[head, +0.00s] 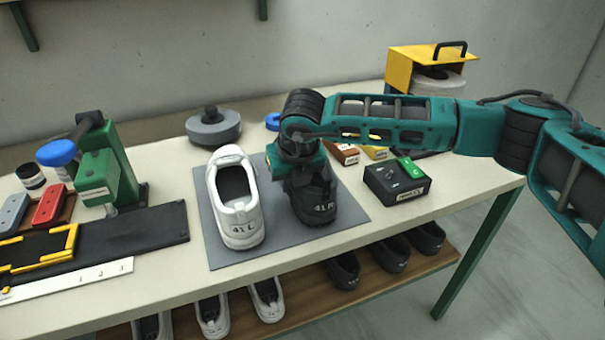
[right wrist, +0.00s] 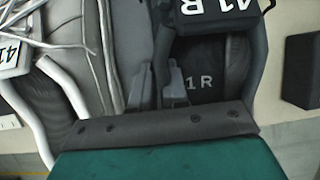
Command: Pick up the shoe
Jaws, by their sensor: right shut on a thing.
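The black shoe (head: 320,211), marked 41 R at the heel, stands on the grey mat (head: 350,217). My right gripper (head: 300,180) reaches down over it from the right. The right wrist view shows the gripper's fingers (right wrist: 160,85) closed on the side wall of the black shoe (right wrist: 215,70) near its opening. My left gripper is out of view.
A black box with a green button (head: 395,180) sits right of the mat. A green press (head: 105,170) stands left, a grey round weight (head: 213,128) behind. A yellow dispenser (head: 405,65) stands at the back right. Several shoes rest on the lower shelf (head: 310,305).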

